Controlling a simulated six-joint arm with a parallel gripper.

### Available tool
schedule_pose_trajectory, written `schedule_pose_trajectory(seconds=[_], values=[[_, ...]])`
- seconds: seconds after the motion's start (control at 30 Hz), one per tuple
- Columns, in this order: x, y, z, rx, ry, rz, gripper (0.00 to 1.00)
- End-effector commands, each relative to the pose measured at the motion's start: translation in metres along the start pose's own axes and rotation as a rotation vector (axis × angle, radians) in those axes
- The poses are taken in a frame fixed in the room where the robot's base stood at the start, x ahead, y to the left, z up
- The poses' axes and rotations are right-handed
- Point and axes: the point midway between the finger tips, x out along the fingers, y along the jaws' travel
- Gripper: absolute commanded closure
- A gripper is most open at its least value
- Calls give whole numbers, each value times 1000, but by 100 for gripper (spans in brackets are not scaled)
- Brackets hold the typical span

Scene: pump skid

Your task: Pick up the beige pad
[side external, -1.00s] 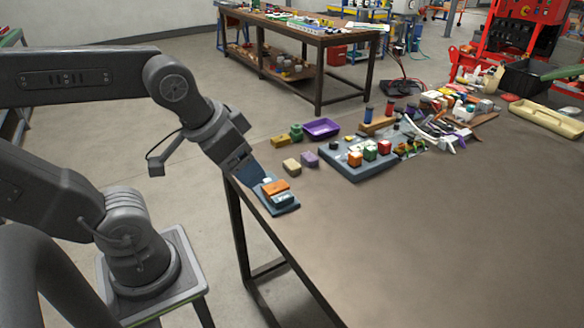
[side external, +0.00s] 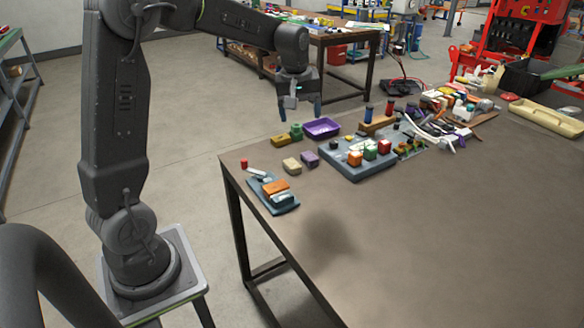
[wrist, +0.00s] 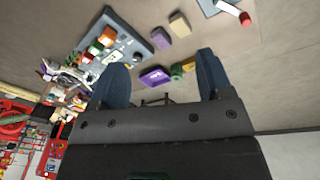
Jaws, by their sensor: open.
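The beige pad (side external: 291,166) is a small block lying on the brown table, just left of a purple block (side external: 309,160) in the side view. In the wrist view the beige pad (wrist: 179,24) is near the top, ahead of my fingers, beside the purple block (wrist: 161,36). My gripper (side external: 300,112) is open and empty, raised above the table's far edge, above and behind the pad. Its two blue fingers also show apart in the wrist view (wrist: 162,80).
A purple tray (side external: 322,128), a green block (side external: 296,132) and a mustard block (side external: 280,141) lie behind the pad. A blue-grey board with coloured blocks (side external: 345,170) is to the right. A small blue tray (side external: 285,209) with an orange block is in front. The table's right foreground is clear.

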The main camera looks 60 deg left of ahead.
Motion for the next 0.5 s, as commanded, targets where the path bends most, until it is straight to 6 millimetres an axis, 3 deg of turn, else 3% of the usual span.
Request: schedule_pose_trajectory(seconds=[0.03, 0.2, 0.33, 0.5], values=[[21, -1, -22, -79, -21, -25, 28], [77, -11, -76, -317, -65, -84, 28], [109, -21, -101, -438, -84, -114, 28], [128, -27, -112, -504, -95, -131, 28]])
